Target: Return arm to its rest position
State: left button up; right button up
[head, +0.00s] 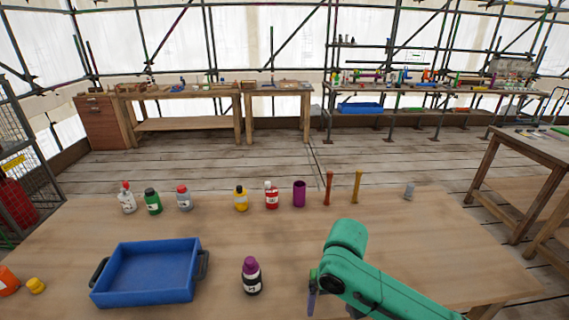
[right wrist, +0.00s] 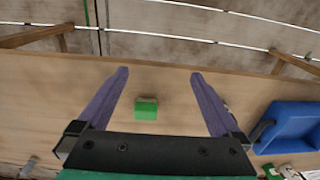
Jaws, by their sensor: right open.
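My right arm, green, reaches in from the lower right in the head view. Its gripper (head: 312,298) points down over the near part of the table (head: 420,225), mostly hidden by the arm. In the right wrist view the two purple fingers of the right gripper (right wrist: 159,74) stand wide apart, with nothing held between them. A small green block (right wrist: 146,108) shows beyond the gripper's palm, in the gap between the fingers, apart from both. My left gripper is not in view.
A blue tray (head: 103,293) with dark handles stands at the left. A dark bottle with a purple cap (head: 251,278) stands between tray and arm. Several bottles, a purple cup (head: 299,194) and two upright sticks line the back. The table's right part is mostly clear.

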jog(key=s+a+f+n+t+y, duration=0.1)
jog(key=s+a+f+n+y, duration=0.1)
jog(key=a+y, duration=0.15)
jog(key=s+d+f+m+t+h, duration=0.1)
jog(key=s+d+f+h, duration=0.1)
jog(key=s+d, duration=0.45)
jog(key=s+d+f+t+h, duration=0.2)
jog(key=s+d+f, duration=0.1)
jog(key=d, duration=0.7)
notch_tip(320, 180, down, 21)
jog(key=s+g, duration=0.1)
jog(key=g, duration=0.1)
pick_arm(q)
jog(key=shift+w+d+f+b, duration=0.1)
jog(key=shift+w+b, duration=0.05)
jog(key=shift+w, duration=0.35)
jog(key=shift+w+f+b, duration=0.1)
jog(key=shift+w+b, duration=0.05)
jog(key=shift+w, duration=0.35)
pick_arm(e)
jog(key=s+d+f+g, duration=0.1)
jog(key=s+d+f, duration=0.1)
jog(key=s+f, duration=1.4)
jog(key=shift+s+d+f, duration=0.25)
jog(key=shift+s+f, duration=0.15)
jog(key=shift+s, duration=0.7)
